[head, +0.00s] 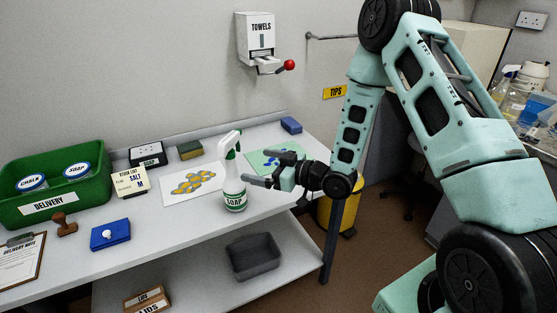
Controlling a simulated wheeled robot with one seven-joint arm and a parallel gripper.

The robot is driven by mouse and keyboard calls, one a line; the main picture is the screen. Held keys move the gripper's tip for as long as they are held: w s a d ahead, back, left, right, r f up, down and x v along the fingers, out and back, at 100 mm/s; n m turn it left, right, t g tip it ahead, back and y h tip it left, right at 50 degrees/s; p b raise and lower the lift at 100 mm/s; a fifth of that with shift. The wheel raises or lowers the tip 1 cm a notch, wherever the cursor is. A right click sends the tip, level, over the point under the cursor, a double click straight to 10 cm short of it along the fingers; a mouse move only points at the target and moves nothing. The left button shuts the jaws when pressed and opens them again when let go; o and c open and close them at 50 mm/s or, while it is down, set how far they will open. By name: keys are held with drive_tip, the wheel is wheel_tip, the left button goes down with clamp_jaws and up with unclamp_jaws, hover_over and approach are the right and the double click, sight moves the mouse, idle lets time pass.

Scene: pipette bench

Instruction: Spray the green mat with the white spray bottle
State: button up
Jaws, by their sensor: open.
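The white spray bottle (233,187) with a green-and-white spray head stands upright on the bench; its green label reads SOAP. The fingers look apart from the bottle, though the gap is hard to judge. The gripper hides the mat's front right part.
A white sheet with yellow spots (176,191) lies left of the bottle. A green delivery crate (95,194), a stamp (63,224) and a blue box (110,240) stand further left.

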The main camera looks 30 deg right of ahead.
sight(234, 173)
drive_tip(key=shift+t, duration=0.6)
drive_tip(key=shift+w+d+r+p+x, duration=0.1)
drive_tip(key=shift+d+p+x, duration=0.05)
drive_tip(key=shift+x, duration=1.35)
drive_tip(key=shift+w+d+r+p+x, duration=0.1)
drive_tip(key=shift+p+x, duration=0.1)
drive_tip(key=shift+x, duration=1.25)
drive_tip(key=shift+w+d+p+x, duration=0.1)
drive_tip(key=shift+d+p+x, duration=0.05)
drive_tip(key=shift+x, duration=1.35)
drive_tip(key=shift+y, duration=0.3)
drive_tip(key=c, duration=1.7)
drive_tip(key=o, duration=1.7)
